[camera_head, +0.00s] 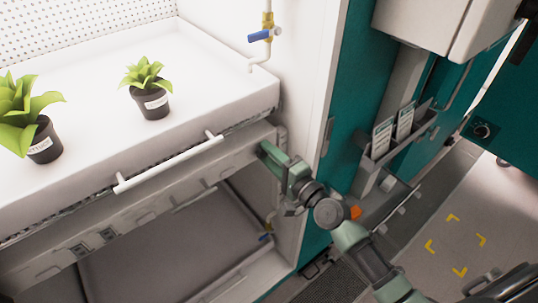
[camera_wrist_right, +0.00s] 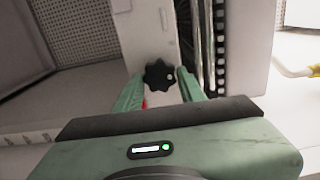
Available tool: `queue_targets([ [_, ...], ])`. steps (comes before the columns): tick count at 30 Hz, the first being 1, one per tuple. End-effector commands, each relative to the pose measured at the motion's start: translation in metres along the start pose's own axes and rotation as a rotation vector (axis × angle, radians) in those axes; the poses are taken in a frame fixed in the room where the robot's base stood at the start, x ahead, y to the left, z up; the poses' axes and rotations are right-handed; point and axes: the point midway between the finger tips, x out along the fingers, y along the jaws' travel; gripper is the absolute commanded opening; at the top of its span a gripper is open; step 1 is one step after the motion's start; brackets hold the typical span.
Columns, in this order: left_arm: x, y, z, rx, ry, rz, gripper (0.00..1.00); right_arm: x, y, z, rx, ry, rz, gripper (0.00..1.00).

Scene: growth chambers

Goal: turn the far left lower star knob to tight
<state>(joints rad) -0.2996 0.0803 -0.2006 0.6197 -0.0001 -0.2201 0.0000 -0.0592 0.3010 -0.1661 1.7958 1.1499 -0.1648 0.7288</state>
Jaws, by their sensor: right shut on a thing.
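The black star knob (camera_wrist_right: 158,73) shows in the right wrist view on a pale upright post, between my two green fingers. My right gripper (camera_wrist_right: 160,84) is shut on it, one finger on each side. A small white mark shows on the knob's right side, and a bit of red shows below it by the left finger. In the head view my right gripper (camera_head: 268,151) reaches to the right end of the shelf's front rail. The knob is hidden there. My left gripper is not in view.
Two potted plants stand on the white shelf (camera_head: 205,80), which has a white bar handle (camera_head: 168,164) in front. A blue-handled valve (camera_head: 263,35) is on the wall above. A teal panel with a card holder (camera_head: 398,132) stands right of my arm.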

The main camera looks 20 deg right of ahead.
Motion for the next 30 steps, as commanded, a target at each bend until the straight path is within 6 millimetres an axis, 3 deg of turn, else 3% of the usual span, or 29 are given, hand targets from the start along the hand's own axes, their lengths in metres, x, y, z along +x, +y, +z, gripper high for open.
queue_targets([
  [9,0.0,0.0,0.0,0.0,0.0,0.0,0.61,0.0,0.001,0.0,0.006,0.0,0.002,0.0],
  [10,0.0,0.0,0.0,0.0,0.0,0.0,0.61,0.0,0.001,0.0,0.006,0.0,0.002,0.42],
  [12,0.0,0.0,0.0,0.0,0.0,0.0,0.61,0.0,0.001,0.0,0.005,0.0,0.002,0.61],
  [23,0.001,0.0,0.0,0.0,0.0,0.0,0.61,-0.003,0.001,0.0,0.002,0.0,0.002,0.61],
  [30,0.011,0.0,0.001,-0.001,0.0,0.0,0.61,-0.039,0.005,0.0,0.002,0.0,0.004,0.61],
])
